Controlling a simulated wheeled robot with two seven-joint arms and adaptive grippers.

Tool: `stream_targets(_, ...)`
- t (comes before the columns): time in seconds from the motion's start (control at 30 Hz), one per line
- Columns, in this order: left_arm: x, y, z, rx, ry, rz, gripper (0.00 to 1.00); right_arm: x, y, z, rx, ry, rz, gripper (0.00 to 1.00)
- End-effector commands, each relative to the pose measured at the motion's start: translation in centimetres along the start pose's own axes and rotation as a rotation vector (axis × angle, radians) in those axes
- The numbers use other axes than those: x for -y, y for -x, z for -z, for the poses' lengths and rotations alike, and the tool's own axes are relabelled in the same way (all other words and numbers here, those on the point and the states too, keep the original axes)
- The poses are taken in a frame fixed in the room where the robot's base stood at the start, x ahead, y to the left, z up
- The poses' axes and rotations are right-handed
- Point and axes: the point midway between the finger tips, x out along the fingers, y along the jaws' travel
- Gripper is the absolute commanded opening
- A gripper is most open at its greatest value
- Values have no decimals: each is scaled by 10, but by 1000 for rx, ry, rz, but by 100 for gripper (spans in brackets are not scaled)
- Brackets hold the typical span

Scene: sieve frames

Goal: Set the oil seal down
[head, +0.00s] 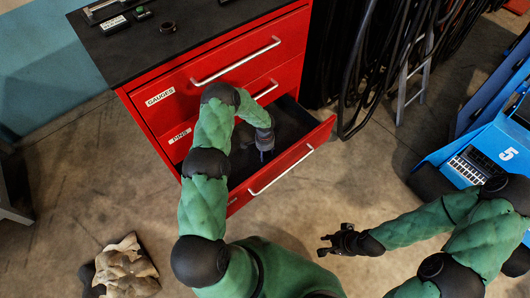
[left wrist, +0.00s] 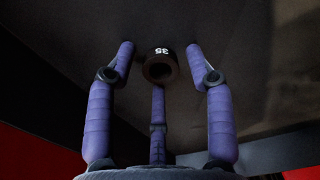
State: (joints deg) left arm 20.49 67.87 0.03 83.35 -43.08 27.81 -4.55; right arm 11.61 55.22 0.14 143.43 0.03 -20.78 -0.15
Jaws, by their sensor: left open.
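The oil seal (left wrist: 160,66), a dark brown ring marked 35, lies on the dark drawer floor in the left wrist view. My left gripper (left wrist: 160,62) is open, with its purple fingers spread around the ring and visible gaps on both sides. In the head view my left gripper (head: 264,153) reaches down into the open bottom drawer (head: 292,165), and the seal is hidden there. My right gripper (head: 328,244) is empty over the floor to the right of the drawer, its fingertips apart.
The red cabinet (head: 215,75) has drawers labelled GAUGES and PINS above the open one. Black hoses hang at the right. A crumpled tan cloth (head: 127,268) lies at lower left. A blue bin (head: 480,165) stands right.

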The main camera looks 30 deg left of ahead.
Motion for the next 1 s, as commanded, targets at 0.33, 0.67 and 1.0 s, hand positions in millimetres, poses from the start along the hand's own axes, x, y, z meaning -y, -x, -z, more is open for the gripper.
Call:
stream_targets(0.33,0,45,1,-2,1,1,53,8,21,-1,0,0,0,32)
stream_targets(0.67,0,105,0,-1,0,0,53,15,42,-2,0,0,0,32)
stream_targets(1.0,0,123,0,1,0,-1,53,17,47,-2,0,0,0,32)
